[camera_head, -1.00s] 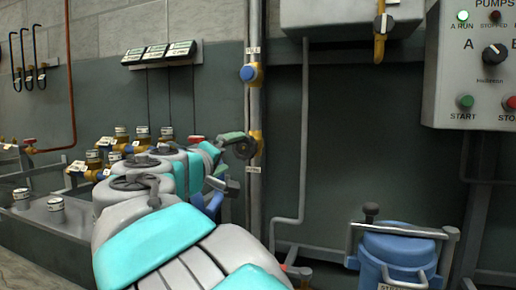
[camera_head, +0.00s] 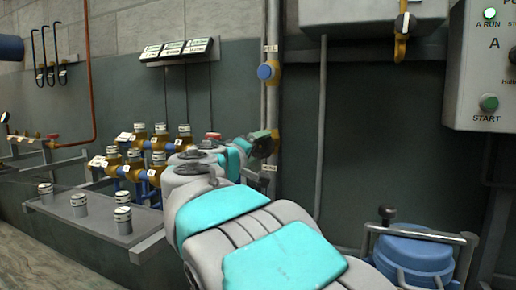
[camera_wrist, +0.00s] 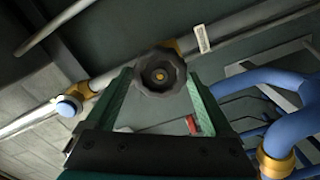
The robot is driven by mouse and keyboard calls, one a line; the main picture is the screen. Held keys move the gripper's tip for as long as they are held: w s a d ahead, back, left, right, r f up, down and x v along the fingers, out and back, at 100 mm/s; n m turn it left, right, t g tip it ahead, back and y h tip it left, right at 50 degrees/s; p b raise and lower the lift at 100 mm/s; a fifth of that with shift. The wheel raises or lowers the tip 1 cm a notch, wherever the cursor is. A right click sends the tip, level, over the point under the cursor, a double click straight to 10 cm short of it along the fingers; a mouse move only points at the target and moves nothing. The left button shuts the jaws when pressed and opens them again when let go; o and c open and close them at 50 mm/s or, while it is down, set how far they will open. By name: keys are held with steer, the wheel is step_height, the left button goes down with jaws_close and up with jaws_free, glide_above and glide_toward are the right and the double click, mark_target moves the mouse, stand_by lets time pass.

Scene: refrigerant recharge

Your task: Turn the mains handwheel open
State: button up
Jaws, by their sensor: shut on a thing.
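The mains handwheel is a dark, lobed knob with a small brass centre, seen face-on in the wrist view (camera_wrist: 160,77). It sits on a brass fitting on the grey pipe (camera_wrist: 235,30). My gripper (camera_wrist: 160,84) has its two green fingers on either side of the wheel, shut on its rim. In the head view my gripper (camera_head: 258,143) reaches the upright pipe, and the wheel is mostly hidden by it there. A white tag (camera_head: 269,168) hangs on the pipe just below; its lettering is too small to read.
A blue-capped valve (camera_head: 266,72) sits higher on the same pipe. Several brass valves (camera_head: 140,140) and grey cups (camera_head: 122,220) stand left of my arm. A blue lidded container (camera_head: 415,255) in a grey frame is at lower right. The pump panel (camera_head: 485,70) is at upper right.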

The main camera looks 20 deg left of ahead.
steer(key=c, duration=0.6)
steer(key=shift+o, duration=0.2)
steer(key=shift+r+p, duration=0.1)
steer(key=shift+p, duration=0.25)
steer(key=n+p, duration=0.2)
steer(key=p, duration=0.1)
steer(key=shift+n, duration=0.4)
steer(key=shift+n+p, duration=0.7)
steer(key=shift+n, duration=0.1)
steer(key=shift+f, duration=0.2)
steer(key=n, duration=0.5)
